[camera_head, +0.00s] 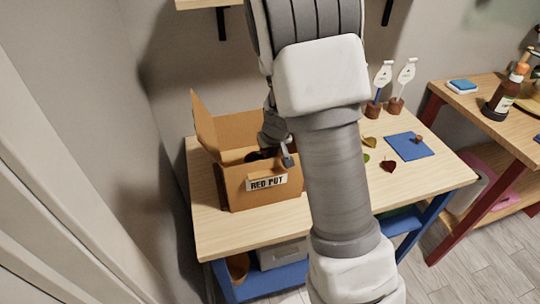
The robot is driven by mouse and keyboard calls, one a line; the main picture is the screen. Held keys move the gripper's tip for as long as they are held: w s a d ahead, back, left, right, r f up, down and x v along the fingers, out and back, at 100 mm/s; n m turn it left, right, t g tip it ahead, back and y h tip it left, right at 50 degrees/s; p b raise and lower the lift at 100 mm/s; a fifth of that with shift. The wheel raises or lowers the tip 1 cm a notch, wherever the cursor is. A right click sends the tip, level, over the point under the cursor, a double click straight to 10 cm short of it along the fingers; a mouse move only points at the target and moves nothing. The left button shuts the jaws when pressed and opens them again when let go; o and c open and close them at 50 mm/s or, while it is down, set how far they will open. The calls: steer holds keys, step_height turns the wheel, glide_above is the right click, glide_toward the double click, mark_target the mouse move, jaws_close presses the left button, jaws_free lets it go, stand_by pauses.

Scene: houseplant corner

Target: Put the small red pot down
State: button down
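An open cardboard box (235,192) labelled "RED POT" stands on the left part of the wooden table, its flap raised at the left. My gripper (287,158) is over the box's right side, mostly behind my own arm. Its fingers are too small and covered to tell whether they are open or shut, or hold anything. I cannot make out the small red pot for certain; a dark shape (256,155) shows inside the box beside my gripper, too unclear to name.
A side table at the right holds a brown bottle (502,98). My arm blocks the table's middle.

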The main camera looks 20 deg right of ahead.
steer(key=shift+f+b, duration=0.3)
steer(key=c, duration=1)
jaws_free()
steer(key=shift+c, duration=0.2)
steer(key=shift+r, duration=0.1)
steer(key=shift+r+p, duration=0.55)
steer(key=shift+p, duration=0.1)
steer(key=s+a+r+y+p, duration=0.1)
steer(key=s+a+r+p, duration=0.1)
steer(key=s+r, duration=0.7)
steer(key=s+a+r+y+p, duration=0.15)
steer(key=s+r, duration=0.35)
steer(key=r, duration=0.7)
steer(key=s+r+t+h, duration=0.1)
steer(key=s+r, duration=0.4)
steer(key=s, duration=0.8)
steer(key=shift+s+r+h, duration=0.15)
steer(key=shift+s+h, duration=0.1)
steer(key=shift+h, duration=0.5)
